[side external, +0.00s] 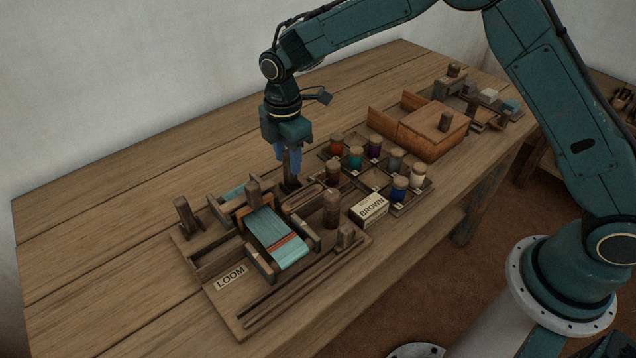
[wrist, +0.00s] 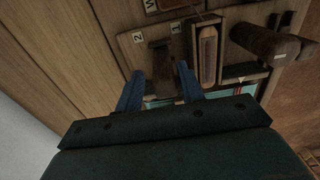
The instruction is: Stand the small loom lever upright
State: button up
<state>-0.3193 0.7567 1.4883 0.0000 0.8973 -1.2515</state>
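The wooden loom (side external: 215,262) lies on the table, with a teal cloth band (side external: 275,240) across its middle. A small dark lever (side external: 292,168) stands near upright at the loom's back edge, under my gripper (side external: 287,165). In the wrist view the lever (wrist: 161,62) lies between the two blue fingertips of my gripper (wrist: 160,80), near the label "2". The fingers are apart, with narrow gaps seeming to show beside the lever. The lever's foot is partly hidden, and its exact tilt is hard to tell.
A long wooden shuttle-like piece (wrist: 207,53) lies just right of the fingers. A thick post (side external: 331,208), a "BROWN" box (side external: 369,208) and a rack of several jars (side external: 373,180) stand to the right. The table's left part is clear.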

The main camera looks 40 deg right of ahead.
jog(key=shift+w, duration=0.2)
jog(key=shift+s, duration=0.45)
dwell(0.4)
jog(key=shift+o, duration=0.8)
jog(key=shift+r, duration=0.2)
jog(key=shift+r, duration=3.1)
